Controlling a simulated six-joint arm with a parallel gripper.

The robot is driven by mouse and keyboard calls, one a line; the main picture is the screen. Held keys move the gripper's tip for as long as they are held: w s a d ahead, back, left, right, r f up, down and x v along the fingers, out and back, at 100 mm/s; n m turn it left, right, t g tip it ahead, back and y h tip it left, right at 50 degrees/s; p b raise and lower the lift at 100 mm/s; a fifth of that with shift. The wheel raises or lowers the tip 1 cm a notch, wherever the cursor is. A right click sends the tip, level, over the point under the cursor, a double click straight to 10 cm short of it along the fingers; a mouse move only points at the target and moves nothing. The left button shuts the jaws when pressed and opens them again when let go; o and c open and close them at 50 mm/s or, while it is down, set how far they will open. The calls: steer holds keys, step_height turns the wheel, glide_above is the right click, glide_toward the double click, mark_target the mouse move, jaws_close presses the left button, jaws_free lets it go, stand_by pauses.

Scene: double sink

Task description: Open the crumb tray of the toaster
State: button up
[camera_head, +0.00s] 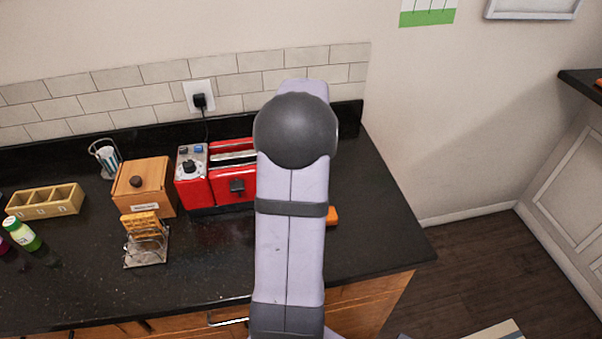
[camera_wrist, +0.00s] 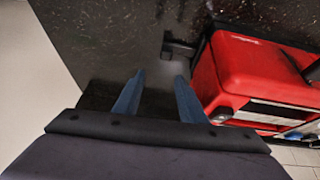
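The red toaster (camera_head: 222,186) stands on the black counter against the back wall, its right part hidden by my arm. The toaster also fills the right of the wrist view (camera_wrist: 250,68). A small black tab (camera_wrist: 178,50) sticks out from the toaster's lower edge there, close to the counter; it may be the crumb tray's handle, but I cannot tell for sure. My gripper (camera_wrist: 158,84) has two blue-grey fingers apart with nothing between them. It is beside the toaster, with the tab beyond the fingertips. In the head view my gripper is hidden by my arm.
A wooden box (camera_head: 145,187) stands left of the toaster, with a toast rack (camera_head: 147,245) in front. A divided wooden tray (camera_head: 45,201) is farther left. A partly hidden orange thing (camera_head: 332,216) lies right of my arm. The counter's right end (camera_head: 375,220) is clear.

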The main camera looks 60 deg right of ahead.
steer(key=shift+y, duration=0.4)
steer(key=shift+w+d+f+p, duration=0.15)
steer(key=shift+f+p, duration=0.3)
steer(key=shift+f, duration=0.95)
steer(key=shift+w+d+f+p, duration=0.1)
steer(key=shift+w+f+p, duration=0.25)
steer(key=shift+f, duration=1.1)
steer(key=shift+w+d+f+p, duration=0.15)
steer(key=shift+f+p, duration=0.35)
steer(key=shift+f, duration=0.9)
steer(key=shift+a, duration=0.1)
jaws_close()
